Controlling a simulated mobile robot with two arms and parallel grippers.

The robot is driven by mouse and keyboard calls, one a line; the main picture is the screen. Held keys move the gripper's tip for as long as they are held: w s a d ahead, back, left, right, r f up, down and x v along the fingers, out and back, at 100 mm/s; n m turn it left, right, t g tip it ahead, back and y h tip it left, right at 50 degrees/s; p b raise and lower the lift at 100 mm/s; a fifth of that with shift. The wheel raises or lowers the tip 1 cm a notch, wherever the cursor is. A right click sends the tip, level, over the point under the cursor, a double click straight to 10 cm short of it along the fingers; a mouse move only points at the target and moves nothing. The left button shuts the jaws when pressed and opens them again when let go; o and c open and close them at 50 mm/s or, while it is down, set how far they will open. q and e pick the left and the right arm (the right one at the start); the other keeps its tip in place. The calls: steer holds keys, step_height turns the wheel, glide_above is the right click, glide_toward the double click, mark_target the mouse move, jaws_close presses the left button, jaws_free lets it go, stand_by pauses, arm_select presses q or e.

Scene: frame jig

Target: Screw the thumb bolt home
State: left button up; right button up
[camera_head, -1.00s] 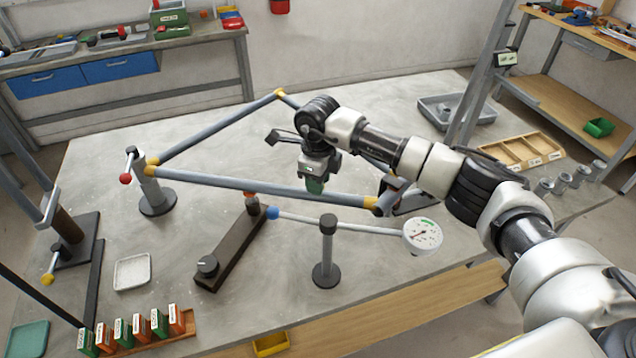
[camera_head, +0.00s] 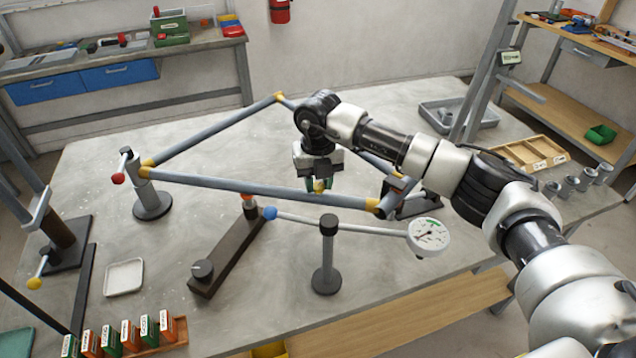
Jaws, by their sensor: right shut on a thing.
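The grey tube frame (camera_head: 240,188) with yellow corner pieces is held above the table. My right gripper (camera_head: 319,187) points down just behind the front tube, inside the frame. It is shut on a small yellow piece (camera_head: 320,186) between its green-edged fingers, which I take to be the thumb bolt. The bolt's thread and its hole are hidden, so I cannot tell how deep it sits. A left post (camera_head: 151,195) with a red-tipped lever (camera_head: 119,178) stands at the frame's left corner. My left gripper is not in view.
A dial gauge (camera_head: 429,236) on a stand (camera_head: 327,262) has its blue-tipped arm close to the front tube. A dark bar with a knob (camera_head: 203,270), a white tray (camera_head: 124,277) and several labelled boxes (camera_head: 130,335) lie in front. The table's back middle is clear.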

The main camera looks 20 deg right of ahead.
mark_target(319, 185)
steer(key=m, duration=0.4)
steer(key=shift+m+b, duration=0.3)
steer(key=shift+b, duration=0.1)
steer(key=m, duration=0.5)
steer(key=shift+w+r+m, duration=0.1)
steer(key=shift+m, duration=0.2)
steer(key=m, duration=0.4)
steer(key=shift+r+m, duration=0.1)
steer(key=shift+m, duration=2.4)
steer(key=o, duration=0.7)
steer(key=shift+o, duration=1.2)
step_height(319, 185, up, 11)
steer(key=b, duration=0.2)
steer(key=shift+f, duration=0.2)
